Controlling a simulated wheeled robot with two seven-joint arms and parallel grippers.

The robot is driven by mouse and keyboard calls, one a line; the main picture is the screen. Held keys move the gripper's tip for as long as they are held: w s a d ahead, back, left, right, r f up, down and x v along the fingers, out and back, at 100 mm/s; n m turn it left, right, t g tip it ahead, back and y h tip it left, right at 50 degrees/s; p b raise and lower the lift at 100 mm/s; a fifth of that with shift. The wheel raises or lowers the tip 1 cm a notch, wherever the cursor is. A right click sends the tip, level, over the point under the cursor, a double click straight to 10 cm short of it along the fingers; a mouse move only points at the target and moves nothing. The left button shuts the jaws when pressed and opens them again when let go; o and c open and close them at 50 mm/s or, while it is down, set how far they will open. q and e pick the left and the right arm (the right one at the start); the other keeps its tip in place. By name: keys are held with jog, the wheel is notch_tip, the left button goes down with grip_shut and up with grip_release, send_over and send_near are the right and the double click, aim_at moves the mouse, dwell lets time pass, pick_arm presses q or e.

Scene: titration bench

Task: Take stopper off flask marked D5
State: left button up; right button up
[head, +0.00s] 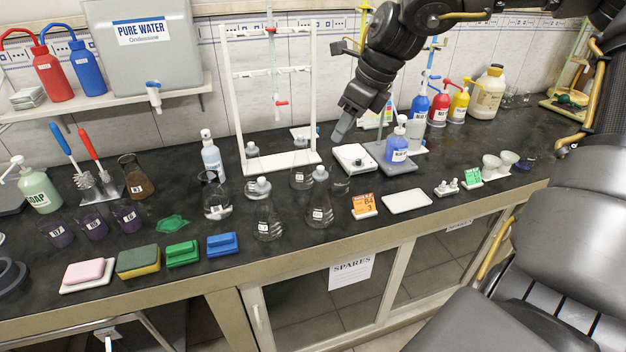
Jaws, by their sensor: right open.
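Several clear conical flasks with grey stoppers stand on the dark bench near the middle. Another stoppered flask (300,176) stands behind, by the white stand. The small flask labels cannot be read surely, so I cannot tell which is D5. My right gripper (343,127) is open, above and behind the flasks, pointing down near a white scale. It is apart from the stoppers. My left gripper is out of view.
A white burette stand (236,110) rises behind the flasks. An empty white tile (406,201) lies near the front edge.

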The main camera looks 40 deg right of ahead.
jog(key=w+f, duration=0.2)
send_over(321, 167)
jog(key=s, duration=0.2)
jog(key=shift+f, duration=2.45)
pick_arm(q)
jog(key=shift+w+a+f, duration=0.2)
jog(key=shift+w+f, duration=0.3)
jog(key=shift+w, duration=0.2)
pick_arm(e)
jog(key=shift+s+d, duration=0.15)
jog(key=shift+d, duration=0.2)
jog(key=shift+f, duration=0.25)
jog(key=p+x, duration=0.1)
jog(key=x, duration=0.2)
jog(key=shift+w+d+f, duration=0.1)
jog(key=shift+w+f, duration=0.3)
jog(key=shift+f, duration=0.3)
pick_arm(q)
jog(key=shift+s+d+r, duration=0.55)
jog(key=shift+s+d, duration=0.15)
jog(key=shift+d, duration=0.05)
pick_arm(e)
jog(key=shift+c, duration=0.4)
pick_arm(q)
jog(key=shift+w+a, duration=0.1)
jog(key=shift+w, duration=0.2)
pick_arm(e)
grip_shut()
